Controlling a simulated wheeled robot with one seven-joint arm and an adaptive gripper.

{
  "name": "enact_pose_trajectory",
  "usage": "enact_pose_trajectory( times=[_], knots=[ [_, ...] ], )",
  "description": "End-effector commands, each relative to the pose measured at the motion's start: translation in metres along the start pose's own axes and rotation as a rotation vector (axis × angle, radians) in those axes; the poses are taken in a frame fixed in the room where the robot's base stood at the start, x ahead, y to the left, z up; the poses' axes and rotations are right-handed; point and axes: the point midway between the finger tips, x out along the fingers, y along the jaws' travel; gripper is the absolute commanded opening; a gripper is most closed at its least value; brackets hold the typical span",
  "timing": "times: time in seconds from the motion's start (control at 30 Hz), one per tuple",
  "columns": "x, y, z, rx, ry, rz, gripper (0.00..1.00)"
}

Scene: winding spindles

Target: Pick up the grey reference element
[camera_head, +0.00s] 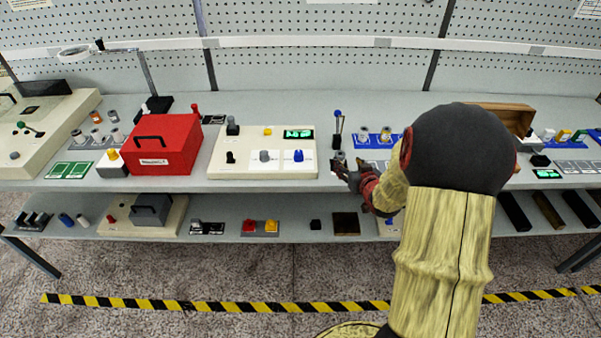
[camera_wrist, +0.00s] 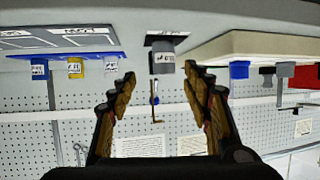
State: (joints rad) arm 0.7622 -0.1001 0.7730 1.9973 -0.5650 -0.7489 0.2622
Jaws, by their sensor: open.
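A grey cylindrical element (camera_wrist: 164,62) on a dark plate with a small white label shows in the wrist view, upside down, between and beyond my fingertips. My gripper (camera_wrist: 160,82) is open, with one finger on each side of it in that picture and nothing visibly held. In the head view my gripper (camera_head: 345,172) is at the front of the upper shelf, just right of the beige console, and partly covers the grey element (camera_head: 340,155). I cannot tell whether the fingers touch it.
The beige console (camera_head: 235,171) carries another grey knob (camera_head: 264,156) and a blue knob (camera_head: 298,156). A thin stand with a blue top (camera_head: 337,113) rises just behind my gripper. A blue holder (camera_head: 362,143) with several labelled cylinders is to the right. A red box (camera_head: 163,144) stands left.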

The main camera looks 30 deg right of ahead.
Motion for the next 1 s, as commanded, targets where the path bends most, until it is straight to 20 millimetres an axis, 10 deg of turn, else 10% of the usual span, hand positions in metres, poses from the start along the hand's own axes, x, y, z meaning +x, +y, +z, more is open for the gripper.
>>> enact_pose_trajectory(
  times=[0.63, 1.0],
  knots=[
    [0.072, -0.002, 0.003, 0.004, 0.010, -0.004, 0.49],
    [0.079, -0.001, 0.001, 0.004, 0.010, -0.003, 0.48]
  ],
)
